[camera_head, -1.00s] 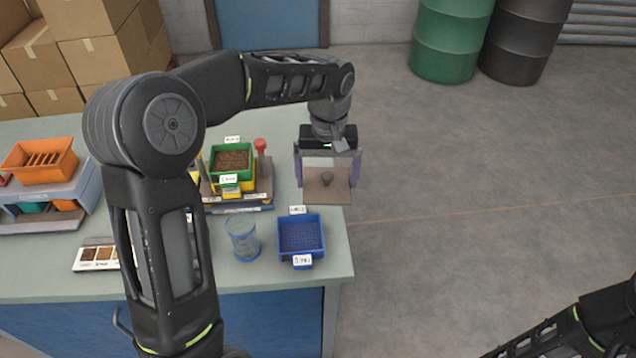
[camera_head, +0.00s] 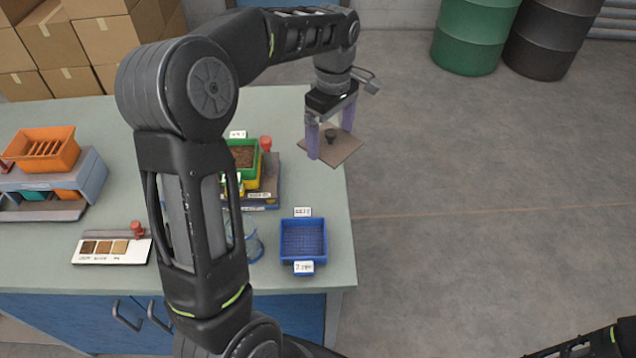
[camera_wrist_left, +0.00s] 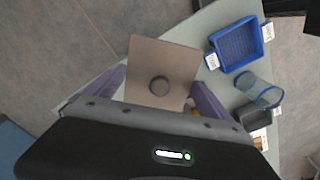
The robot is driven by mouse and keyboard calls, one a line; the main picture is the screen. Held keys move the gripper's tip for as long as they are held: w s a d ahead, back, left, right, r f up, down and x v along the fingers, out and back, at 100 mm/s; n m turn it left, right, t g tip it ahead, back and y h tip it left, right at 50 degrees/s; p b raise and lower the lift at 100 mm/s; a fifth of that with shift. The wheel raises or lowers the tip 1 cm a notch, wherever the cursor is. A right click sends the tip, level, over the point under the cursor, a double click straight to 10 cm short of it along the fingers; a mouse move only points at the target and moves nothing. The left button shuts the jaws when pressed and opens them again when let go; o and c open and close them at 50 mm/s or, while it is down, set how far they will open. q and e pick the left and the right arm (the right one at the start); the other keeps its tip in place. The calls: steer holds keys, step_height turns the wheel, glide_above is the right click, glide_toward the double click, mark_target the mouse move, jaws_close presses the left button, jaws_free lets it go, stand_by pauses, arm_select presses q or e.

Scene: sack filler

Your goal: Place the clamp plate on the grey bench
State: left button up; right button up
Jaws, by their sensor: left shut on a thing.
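The clamp plate (camera_head: 337,149) is a flat brown square with a dark round knob on top. My left gripper (camera_head: 331,133) is shut on it, with a purple finger on either side, and holds it above the right edge of the grey bench (camera_head: 320,187). The plate looks tilted and overhangs the floor side in the head view. In the left wrist view the plate (camera_wrist_left: 160,60) shows between the fingers, partly over the floor and partly over the bench. My right gripper is not in view; only part of my right arm shows at the lower right.
On the bench are a blue mesh tray (camera_head: 303,240), a clear cup (camera_head: 252,244) partly behind my arm, a stack of green and yellow trays (camera_head: 245,160), an orange bin (camera_head: 40,150) and a sample strip (camera_head: 112,249). The bench's right strip is clear. Barrels (camera_head: 475,38) stand behind.

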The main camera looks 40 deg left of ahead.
arm_select(q)
steer(key=a+n, duration=0.1)
steer(key=n, duration=0.1)
steer(key=s+f+n+b, duration=0.1)
steer(key=n, duration=0.1)
steer(key=a+f+n, duration=0.1)
steer(key=n, duration=0.1)
steer(key=shift+s+a+f+n+b, duration=0.2)
steer(key=shift+s+a+n+b, duration=0.15)
steer(key=shift+n+b, duration=0.05)
steer(key=shift+s+a+f+n, duration=0.2)
steer(key=shift+f+n, duration=0.2)
steer(key=shift+n, duration=0.6)
steer(key=shift+f, duration=0.1)
step_height(320, 180, down, 6)
steer(key=shift+f+p, duration=0.1)
steer(key=shift+p, duration=0.25)
step_height(320, 180, down, 3)
steer(key=shift+p, duration=0.35)
steer(key=shift+f, duration=0.3)
